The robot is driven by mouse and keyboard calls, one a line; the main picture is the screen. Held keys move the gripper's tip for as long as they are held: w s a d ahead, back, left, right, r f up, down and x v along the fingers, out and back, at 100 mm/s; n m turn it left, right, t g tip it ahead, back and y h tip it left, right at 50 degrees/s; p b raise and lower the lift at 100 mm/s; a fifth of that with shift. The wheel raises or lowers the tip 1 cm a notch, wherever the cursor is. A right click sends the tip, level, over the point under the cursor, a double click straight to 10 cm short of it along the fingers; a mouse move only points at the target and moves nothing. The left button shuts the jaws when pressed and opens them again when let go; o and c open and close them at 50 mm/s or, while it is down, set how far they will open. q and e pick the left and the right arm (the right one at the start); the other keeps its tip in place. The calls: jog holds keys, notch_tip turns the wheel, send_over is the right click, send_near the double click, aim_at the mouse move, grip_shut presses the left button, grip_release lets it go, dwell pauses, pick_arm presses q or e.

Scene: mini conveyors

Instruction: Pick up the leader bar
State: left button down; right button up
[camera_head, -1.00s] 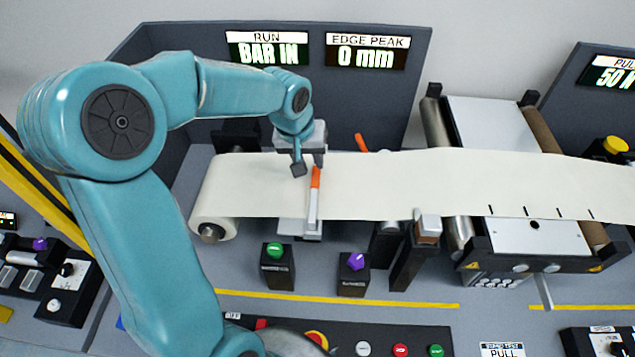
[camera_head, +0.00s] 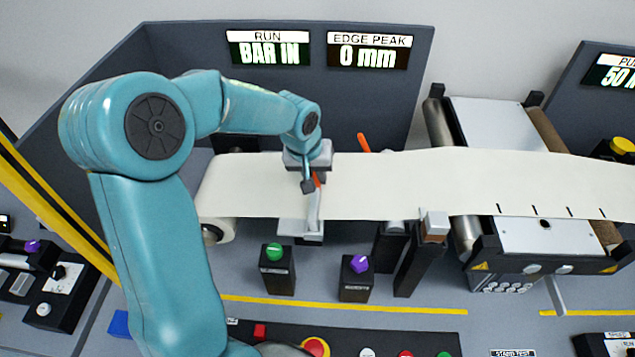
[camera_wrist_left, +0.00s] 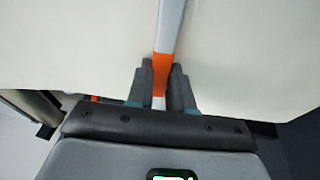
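The leader bar (camera_head: 312,212) is a slim pale bar with an orange section near its far end. It lies across the cream web, and its near end rests over a light grey plate. My left gripper (camera_head: 312,185) is down at the orange section. In the left wrist view the bar's orange part (camera_wrist_left: 161,72) runs between the two dark fingers of my left gripper (camera_wrist_left: 161,75), one close on each side. Whether the fingers press on it is unclear. My right gripper is out of view.
The cream web (camera_head: 400,185) runs right from a roll (camera_head: 215,215) to a roller unit. An orange lever (camera_head: 364,143) stands behind the web. Posts with a green knob (camera_head: 274,252) and a purple knob (camera_head: 358,264) stand in front. Screens read BAR IN and 0 mm.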

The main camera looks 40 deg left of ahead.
aim_at(316, 178)
pick_arm(q)
jog(key=shift+w+r, duration=0.1)
jog(key=shift+r, duration=0.15)
notch_tip(316, 178, up, 19)
dwell(0.5)
